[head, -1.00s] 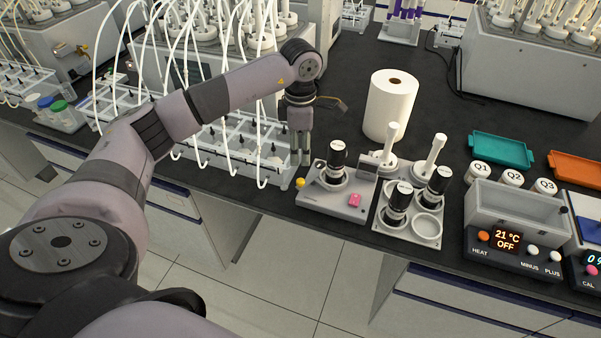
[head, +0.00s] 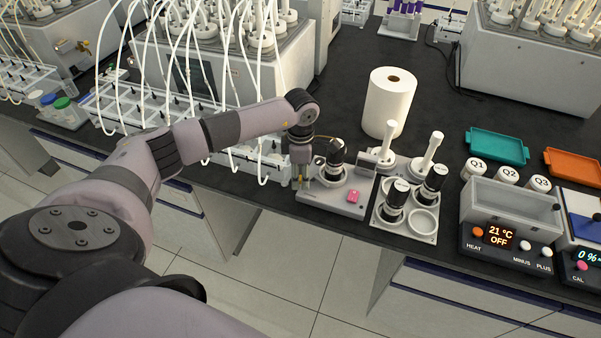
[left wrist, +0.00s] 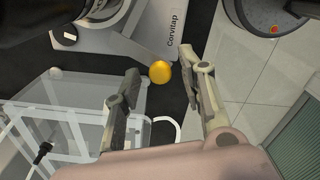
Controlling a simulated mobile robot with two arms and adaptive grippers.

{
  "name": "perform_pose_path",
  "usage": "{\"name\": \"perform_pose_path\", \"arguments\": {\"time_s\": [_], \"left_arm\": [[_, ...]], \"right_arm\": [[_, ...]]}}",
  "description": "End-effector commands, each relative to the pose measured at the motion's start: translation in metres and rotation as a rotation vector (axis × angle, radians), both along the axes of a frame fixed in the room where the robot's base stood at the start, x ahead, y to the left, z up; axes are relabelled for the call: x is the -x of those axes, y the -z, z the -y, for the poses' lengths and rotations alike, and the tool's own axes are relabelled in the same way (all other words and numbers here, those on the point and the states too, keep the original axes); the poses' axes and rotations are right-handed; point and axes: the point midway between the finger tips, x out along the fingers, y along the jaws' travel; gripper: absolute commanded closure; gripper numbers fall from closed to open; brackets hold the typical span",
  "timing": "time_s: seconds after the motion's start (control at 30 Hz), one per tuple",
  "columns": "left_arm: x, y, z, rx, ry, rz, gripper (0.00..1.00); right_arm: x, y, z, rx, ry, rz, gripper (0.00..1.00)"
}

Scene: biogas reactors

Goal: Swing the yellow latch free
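The yellow latch shows as a round yellow knob (left wrist: 160,72) at the corner of the grey "Corvitap" device (left wrist: 150,35) in the left wrist view. My left gripper (left wrist: 166,77) is open, with one finger on each side of the knob; I cannot tell whether either finger touches it. In the head view my left gripper (head: 302,181) points down at the left end of the device (head: 325,205) and mostly hides the knob. A black-capped bottle (head: 335,155) stands on the device, which has a pink button (head: 353,196). My right gripper is not in view.
A clear rack with tubes (head: 250,163) stands close at the left of the gripper. A holder with black-capped bottles (head: 408,232) is at the right, a paper roll (head: 388,102) behind. The bench's front edge is just in front of the device.

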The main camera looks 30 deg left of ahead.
Motion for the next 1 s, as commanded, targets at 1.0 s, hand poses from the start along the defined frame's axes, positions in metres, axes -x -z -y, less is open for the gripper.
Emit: {"name": "perform_pose_path", "arguments": {"time_s": [1.0], "left_arm": [[-0.004, 0.006, -0.010, -0.004, 0.167, 0.004, 1.00]], "right_arm": [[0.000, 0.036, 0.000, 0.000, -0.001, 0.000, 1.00]]}}
